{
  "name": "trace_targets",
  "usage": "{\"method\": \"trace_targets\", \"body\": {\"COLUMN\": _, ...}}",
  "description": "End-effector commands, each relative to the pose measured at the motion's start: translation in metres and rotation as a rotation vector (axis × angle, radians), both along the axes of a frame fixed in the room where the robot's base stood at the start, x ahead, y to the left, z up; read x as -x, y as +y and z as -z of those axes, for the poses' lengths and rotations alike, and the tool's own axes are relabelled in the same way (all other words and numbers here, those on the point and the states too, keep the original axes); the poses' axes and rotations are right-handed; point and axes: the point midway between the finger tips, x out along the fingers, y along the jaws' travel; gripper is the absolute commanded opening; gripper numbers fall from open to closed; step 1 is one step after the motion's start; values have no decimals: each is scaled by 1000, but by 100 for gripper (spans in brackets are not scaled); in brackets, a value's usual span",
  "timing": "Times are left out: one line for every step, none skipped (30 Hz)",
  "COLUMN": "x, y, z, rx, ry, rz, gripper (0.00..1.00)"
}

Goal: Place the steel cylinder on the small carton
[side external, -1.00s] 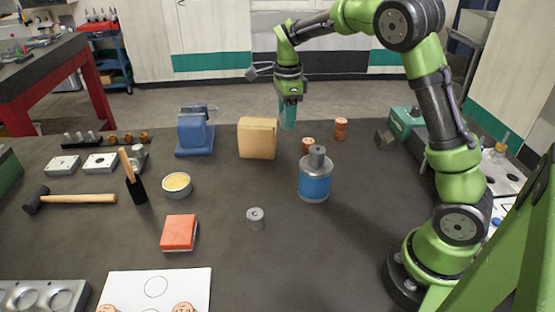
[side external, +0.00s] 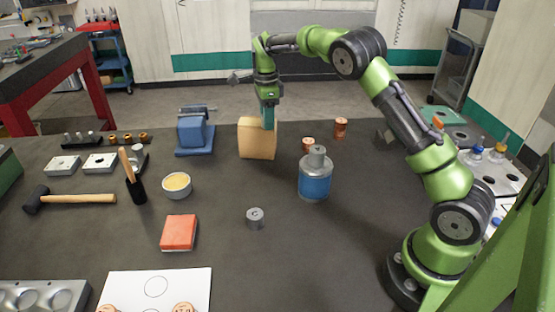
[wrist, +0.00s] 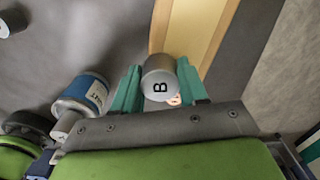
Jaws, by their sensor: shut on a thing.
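My gripper (side external: 268,122) is shut on the steel cylinder (wrist: 160,82). In the wrist view the cylinder is pale grey, its end face is marked B, and it sits between the teal fingers. In the side view I cannot make the cylinder out at the fingers. The small carton (side external: 256,143) is a tan box standing upright on the dark table. The fingers overlap its upper right part in the side view. The carton also shows in the wrist view (wrist: 190,25), behind the cylinder. I cannot tell whether the cylinder touches it.
A blue vise (side external: 194,135) stands left of the carton. A blue-banded canister (side external: 315,180) and copper cylinders (side external: 341,128) stand to the right. A grey holed cylinder (side external: 255,218), an orange-red block (side external: 179,232) and a yellow-filled bowl (side external: 177,184) lie nearer.

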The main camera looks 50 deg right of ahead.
Motion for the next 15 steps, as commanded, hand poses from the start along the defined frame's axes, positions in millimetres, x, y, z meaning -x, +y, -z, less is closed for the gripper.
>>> {"method": "trace_targets", "body": {"x": 0, "y": 0, "z": -1, "rx": 1, "ry": -3, "rz": 0, "gripper": 0}}
{"method": "trace_targets", "body": {"x": 0, "y": 0, "z": -1, "rx": 1, "ry": -3, "rz": 0, "gripper": 0}}
{"method": "trace_targets", "body": {"x": 0, "y": 0, "z": -1, "rx": 1, "ry": -3, "rz": 0, "gripper": 0}}
{"method": "trace_targets", "body": {"x": 0, "y": 0, "z": -1, "rx": 1, "ry": -3, "rz": 0, "gripper": 0}}
{"method": "trace_targets", "body": {"x": 0, "y": 0, "z": -1, "rx": 1, "ry": -3, "rz": 0, "gripper": 0}}
{"method": "trace_targets", "body": {"x": 0, "y": 0, "z": -1, "rx": 1, "ry": -3, "rz": 0, "gripper": 0}}
{"method": "trace_targets", "body": {"x": 0, "y": 0, "z": 0, "rx": 1, "ry": -3, "rz": 0, "gripper": 0}}
{"method": "trace_targets", "body": {"x": 0, "y": 0, "z": 1, "rx": 0, "ry": -2, "rz": 0, "gripper": 0}}
{"method": "trace_targets", "body": {"x": 0, "y": 0, "z": 2, "rx": 0, "ry": -2, "rz": -1, "gripper": 0}}
{"method": "trace_targets", "body": {"x": 0, "y": 0, "z": 3, "rx": 1, "ry": -1, "rz": -1, "gripper": 46}}
{"method": "trace_targets", "body": {"x": 0, "y": 0, "z": 3, "rx": 1, "ry": -1, "rz": -1, "gripper": 50}}
{"method": "trace_targets", "body": {"x": 0, "y": 0, "z": 3, "rx": 1, "ry": -1, "rz": -1, "gripper": 56}}
{"method": "trace_targets", "body": {"x": 0, "y": 0, "z": 3, "rx": 1, "ry": -1, "rz": -1, "gripper": 61}}
{"method": "trace_targets", "body": {"x": 0, "y": 0, "z": 3, "rx": 1, "ry": -1, "rz": -1, "gripper": 66}}
{"method": "trace_targets", "body": {"x": 0, "y": 0, "z": 3, "rx": 1, "ry": -1, "rz": -1, "gripper": 68}}
